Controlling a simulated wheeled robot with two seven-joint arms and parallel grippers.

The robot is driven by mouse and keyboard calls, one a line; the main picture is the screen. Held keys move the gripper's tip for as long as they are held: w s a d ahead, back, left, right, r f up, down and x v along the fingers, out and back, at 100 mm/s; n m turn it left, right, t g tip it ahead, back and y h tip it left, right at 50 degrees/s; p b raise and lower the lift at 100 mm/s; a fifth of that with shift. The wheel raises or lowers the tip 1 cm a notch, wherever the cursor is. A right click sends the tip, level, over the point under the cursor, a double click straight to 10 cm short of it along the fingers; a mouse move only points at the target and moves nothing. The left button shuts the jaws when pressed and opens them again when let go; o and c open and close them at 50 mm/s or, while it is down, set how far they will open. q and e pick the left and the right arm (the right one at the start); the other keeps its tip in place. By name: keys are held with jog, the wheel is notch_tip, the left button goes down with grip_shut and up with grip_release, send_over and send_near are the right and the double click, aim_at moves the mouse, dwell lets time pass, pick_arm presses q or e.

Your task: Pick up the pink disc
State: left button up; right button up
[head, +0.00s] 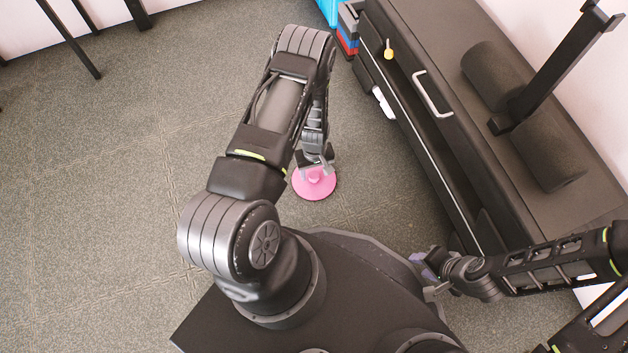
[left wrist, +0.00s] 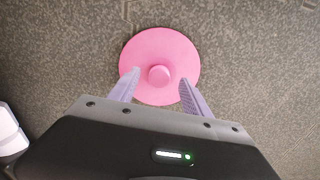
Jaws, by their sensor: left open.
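The pink disc (head: 316,187) lies flat on the grey floor in front of my base, with a small round knob in its middle. In the left wrist view the disc (left wrist: 160,52) sits just ahead of my left gripper (left wrist: 158,80), whose fingers are spread on either side of the knob. In the head view my left gripper (head: 316,168) points down above the disc and hides its far edge. It is open and holds nothing. My right gripper (head: 424,276) is at the lower right, away from the disc; I cannot tell its jaw state.
A black weight bench (head: 512,100) is beside the wall. Stacked coloured bins (head: 347,25) stand at the top. The floor (head: 100,190) to the left is clear.

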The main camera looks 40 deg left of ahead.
aim_at(314, 178)
pick_arm(q)
notch_tip(314, 178, down, 2)
jog(key=shift+f, duration=0.2)
jog(key=shift+c, duration=0.5)
grip_shut()
dwell(0.4)
